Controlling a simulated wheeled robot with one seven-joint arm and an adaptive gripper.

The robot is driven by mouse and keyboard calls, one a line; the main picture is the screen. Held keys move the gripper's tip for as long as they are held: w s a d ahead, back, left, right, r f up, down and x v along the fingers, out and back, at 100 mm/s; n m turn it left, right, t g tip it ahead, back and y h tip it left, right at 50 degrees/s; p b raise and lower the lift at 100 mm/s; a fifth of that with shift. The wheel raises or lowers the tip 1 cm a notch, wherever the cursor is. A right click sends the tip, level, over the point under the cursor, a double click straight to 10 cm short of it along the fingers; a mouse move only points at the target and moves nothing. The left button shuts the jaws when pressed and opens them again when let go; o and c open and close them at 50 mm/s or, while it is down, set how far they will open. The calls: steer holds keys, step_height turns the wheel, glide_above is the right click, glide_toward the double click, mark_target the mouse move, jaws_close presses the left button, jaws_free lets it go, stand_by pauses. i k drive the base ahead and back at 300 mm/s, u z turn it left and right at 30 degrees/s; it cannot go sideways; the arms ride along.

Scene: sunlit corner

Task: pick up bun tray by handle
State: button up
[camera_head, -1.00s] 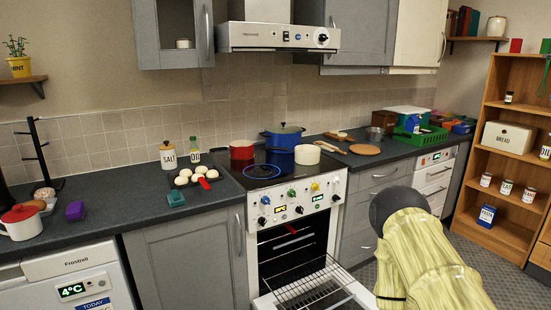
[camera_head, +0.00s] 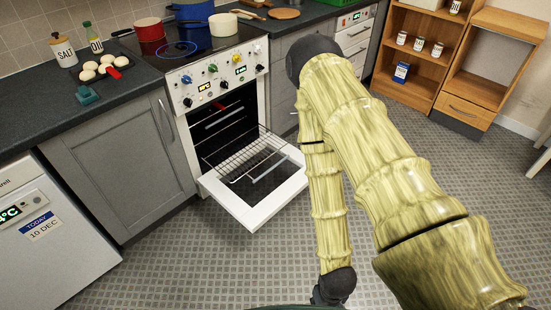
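The bun tray (camera_head: 121,63) is a dark tray holding several pale round buns (camera_head: 89,75). It lies on the dark worktop left of the hob, near the top left of the head view. Its red handle (camera_head: 113,73) points toward the worktop's front edge. My gripper (camera_head: 322,300) is only partly in view at the bottom edge, below my folded arm. It is low over the floor and far from the tray. Its fingers cannot be made out.
The oven door (camera_head: 255,190) is folded down, with a wire rack (camera_head: 250,158) pulled out above it. A teal block (camera_head: 88,95) lies in front of the tray. Salt (camera_head: 63,50) and oil (camera_head: 94,40) stand behind it. Floor before the left cabinet is clear.

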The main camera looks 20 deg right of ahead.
mark_target(91, 71)
steer(key=u, duration=2.7)
steer(key=i, duration=2.45)
steer(key=z, duration=2.75)
